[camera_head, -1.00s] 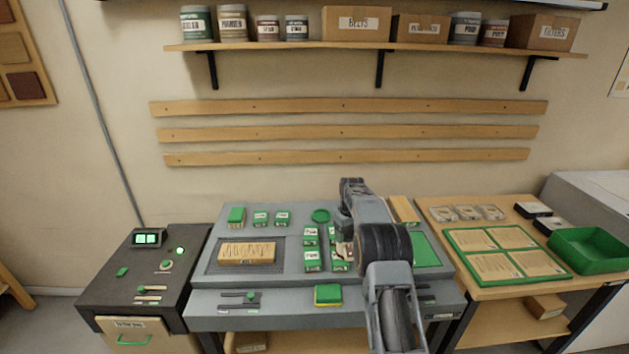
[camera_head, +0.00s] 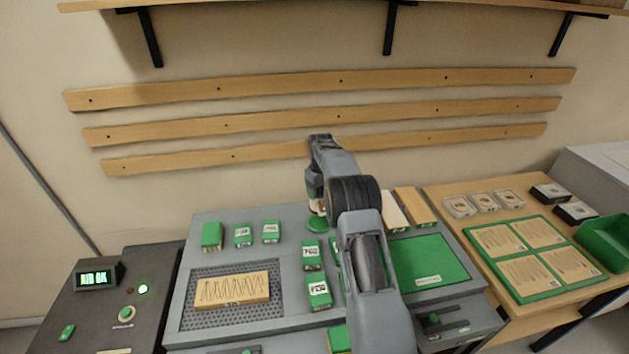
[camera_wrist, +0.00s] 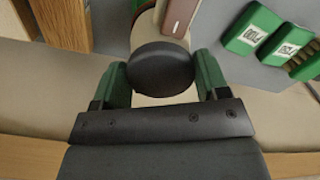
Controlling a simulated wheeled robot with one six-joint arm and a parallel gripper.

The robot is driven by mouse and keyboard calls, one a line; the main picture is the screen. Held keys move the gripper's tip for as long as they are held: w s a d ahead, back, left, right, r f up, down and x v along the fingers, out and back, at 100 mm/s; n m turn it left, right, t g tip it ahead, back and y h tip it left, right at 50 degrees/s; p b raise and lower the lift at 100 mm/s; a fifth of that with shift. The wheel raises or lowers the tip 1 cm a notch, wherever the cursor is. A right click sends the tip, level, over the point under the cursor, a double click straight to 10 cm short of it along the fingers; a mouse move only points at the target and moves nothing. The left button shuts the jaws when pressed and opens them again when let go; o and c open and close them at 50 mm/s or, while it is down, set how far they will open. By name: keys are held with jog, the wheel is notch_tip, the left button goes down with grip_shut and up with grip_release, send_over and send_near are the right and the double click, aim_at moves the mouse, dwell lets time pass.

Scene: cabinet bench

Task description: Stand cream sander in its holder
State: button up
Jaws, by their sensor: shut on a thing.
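The cream sander (camera_head: 318,208) is mostly hidden behind my arm in the head view. In the wrist view the sander (camera_wrist: 145,33) shows a dark round top, a cream body and a brown strip. My gripper (camera_head: 314,188) is shut on it, with green fingers on either side of the dark top in the wrist view (camera_wrist: 160,80). A round green holder (camera_head: 318,226) sits at the back of the grey bench, directly below the sander in the head view. I cannot tell whether the sander touches it.
Green labelled packs (camera_head: 319,290) stand in front of the holder, and more (camera_head: 242,235) to its left. A wooden block (camera_head: 232,289) lies on a perforated mat (camera_head: 196,316). Wooden boards (camera_head: 414,205) stand to the right, behind a green pad (camera_head: 428,258). Wall slats (camera_head: 340,117) are behind.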

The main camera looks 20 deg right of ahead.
jog(key=shift+w+a, duration=0.1)
jog(key=shift+w, duration=0.2)
jog(key=shift+s+f+b, duration=0.1)
jog(key=shift+f+b, duration=2.3)
jog(key=shift+f, duration=1)
jog(key=shift+s+f+b, duration=0.1)
jog(key=shift+f+b, duration=0.45)
jog(key=shift+f, duration=0.3)
jog(key=o, duration=0.9)
jog(key=shift+o, duration=1.1)
jog(key=shift+s+f, duration=0.1)
jog(key=shift+f, duration=0.05)
